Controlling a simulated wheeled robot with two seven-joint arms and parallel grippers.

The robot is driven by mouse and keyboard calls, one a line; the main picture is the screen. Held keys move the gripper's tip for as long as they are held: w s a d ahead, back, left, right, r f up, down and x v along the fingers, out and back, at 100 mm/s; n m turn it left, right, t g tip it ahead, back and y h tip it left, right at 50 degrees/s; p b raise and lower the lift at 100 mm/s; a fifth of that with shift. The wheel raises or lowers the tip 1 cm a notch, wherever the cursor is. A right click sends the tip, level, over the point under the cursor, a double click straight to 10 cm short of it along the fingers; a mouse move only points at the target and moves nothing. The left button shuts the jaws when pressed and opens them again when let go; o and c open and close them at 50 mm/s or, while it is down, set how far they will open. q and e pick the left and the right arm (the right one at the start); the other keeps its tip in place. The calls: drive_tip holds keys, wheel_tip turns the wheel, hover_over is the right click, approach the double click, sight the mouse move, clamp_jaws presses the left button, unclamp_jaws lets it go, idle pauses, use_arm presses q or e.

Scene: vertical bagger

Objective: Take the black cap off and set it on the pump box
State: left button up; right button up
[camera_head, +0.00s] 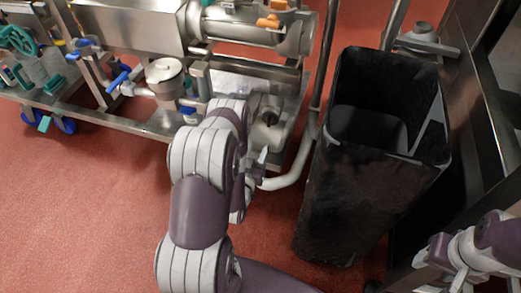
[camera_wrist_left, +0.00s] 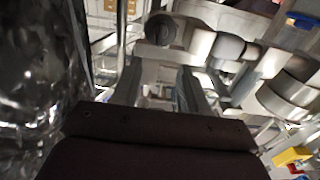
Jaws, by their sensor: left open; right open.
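A small dark round piece, which looks like the black cap (camera_head: 270,118), sits on a pale steel housing, likely the pump box (camera_head: 287,107), just beyond my left arm. In the left wrist view a dark grey round end (camera_wrist_left: 160,31), probably the same cap, shows ahead of the fingers. My left gripper (camera_head: 261,158) is partly hidden by its own arm, on the near side of the housing. In the left wrist view its fingers (camera_wrist_left: 158,88) are apart with nothing held between them, short of the cap. My right gripper (camera_head: 450,272) is open and empty at the lower right.
A tall black bin (camera_head: 345,195), open at the top, stands right of my left arm; its dark glossy side fills the left of the wrist view. A curved steel pipe (camera_head: 295,173) runs between bin and housing. Steel machinery (camera_head: 165,85) spans the back. Red floor is clear at left.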

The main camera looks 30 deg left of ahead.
sight(268, 121)
use_arm(q)
drive_tip(key=b+x, duration=0.3)
drive_tip(key=x, duration=0.8)
drive_tip(key=shift+w+r, duration=0.1)
drive_tip(key=shift+r, duration=0.05)
clamp_jaws()
